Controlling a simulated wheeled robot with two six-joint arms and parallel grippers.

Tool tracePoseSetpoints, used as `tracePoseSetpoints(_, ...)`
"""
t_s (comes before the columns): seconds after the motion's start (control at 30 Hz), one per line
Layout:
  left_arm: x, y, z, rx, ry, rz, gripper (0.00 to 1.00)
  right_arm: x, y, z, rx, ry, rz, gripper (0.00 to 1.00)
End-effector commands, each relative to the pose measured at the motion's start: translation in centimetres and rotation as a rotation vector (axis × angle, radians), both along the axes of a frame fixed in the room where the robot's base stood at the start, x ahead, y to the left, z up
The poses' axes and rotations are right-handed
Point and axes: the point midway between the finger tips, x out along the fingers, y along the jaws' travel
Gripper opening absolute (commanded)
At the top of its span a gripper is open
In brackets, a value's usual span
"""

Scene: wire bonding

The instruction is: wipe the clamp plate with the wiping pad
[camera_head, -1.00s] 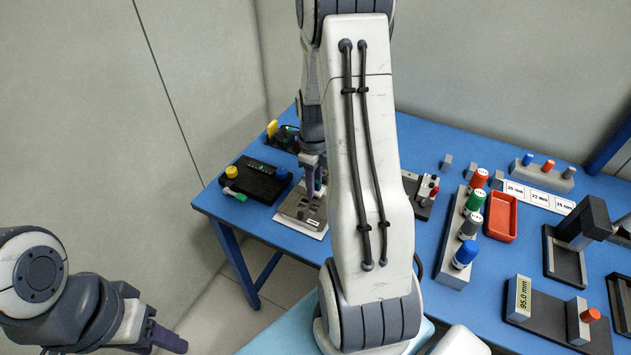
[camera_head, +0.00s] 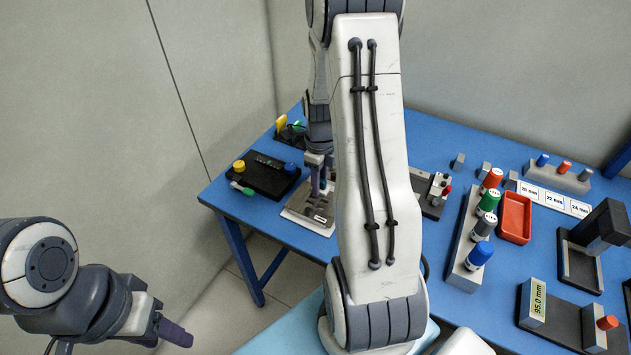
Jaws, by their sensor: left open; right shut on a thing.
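The clamp plate (camera_head: 298,205) is a grey metal plate with dark openings, lying on a pale base at the left part of the blue table. My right gripper (camera_head: 318,188) points down over the plate's right side, with its arm filling the middle of the view. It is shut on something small. I take this to be the wiping pad, but the fingers and arm hide it, and I cannot tell whether it touches the plate. My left gripper (camera_head: 176,334) is open and empty at the lower left, away from the table.
A black box (camera_head: 263,178) with yellow and blue knobs stands left of the plate.

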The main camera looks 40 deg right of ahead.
Motion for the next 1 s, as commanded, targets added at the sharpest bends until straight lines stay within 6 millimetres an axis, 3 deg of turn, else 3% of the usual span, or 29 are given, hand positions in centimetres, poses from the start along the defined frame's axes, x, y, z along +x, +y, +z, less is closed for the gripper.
tracePoseSetpoints(0.1, 0.0, 0.0, 0.3, -0.001, -0.001, 0.000, 0.50, -0.3, -0.3, -0.1, 0.001, 0.003, 0.002, 0.00)
tracePoseSetpoints(0.27, 0.0, 0.0, 2.0, -0.001, -0.001, 0.000, 0.50, -0.1, -0.2, 2.9, -0.002, -0.003, 0.004, 0.00)
tracePoseSetpoints(0.8, 0.0, 0.0, 6.4, -0.001, -0.001, 0.000, 0.50, -0.5, -0.7, 7.6, 0.001, 0.001, -0.005, 0.00)
tracePoseSetpoints(1.0, 0.0, 0.0, 7.0, -0.001, -0.001, 0.000, 0.50, -0.6, -0.8, 8.3, 0.001, 0.001, -0.007, 0.00)
